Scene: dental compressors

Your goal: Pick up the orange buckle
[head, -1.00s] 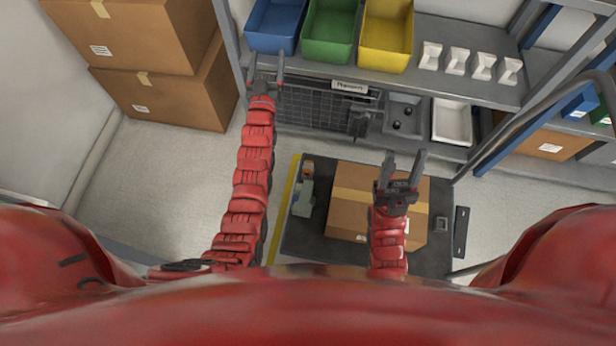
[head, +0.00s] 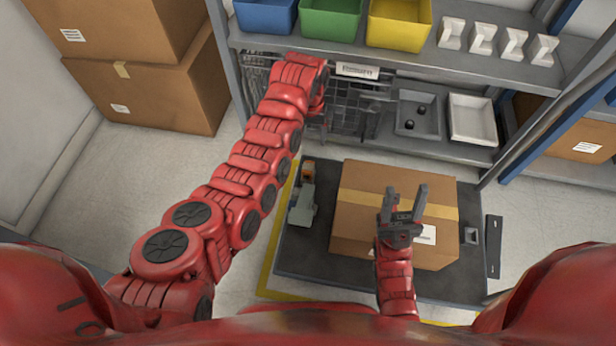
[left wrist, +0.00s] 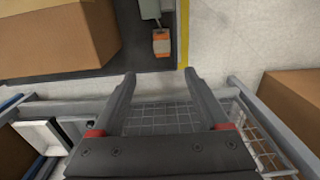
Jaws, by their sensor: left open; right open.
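A small orange piece, which looks like the orange buckle (head: 308,169), lies on the dark platform (head: 300,258) at the far end of a grey-green device (head: 303,206), left of a cardboard box. The buckle also shows in the left wrist view (left wrist: 161,43), ahead of and apart from the fingertips. My left gripper (left wrist: 159,76) is open and empty, over a wire-mesh basket (left wrist: 160,118). In the head view its fingers are mostly hidden by my left arm and hard to tell from the mesh. My right gripper (head: 405,190) is open and empty in front of the cardboard box (head: 360,228).
A grey shelf unit (head: 455,82) stands behind the platform, with blue, green and yellow bins (head: 398,22) on top. A grey tray (head: 418,115) and a white tray (head: 473,119) sit on its lower shelf. Clear floor (head: 150,170) lies to the left.

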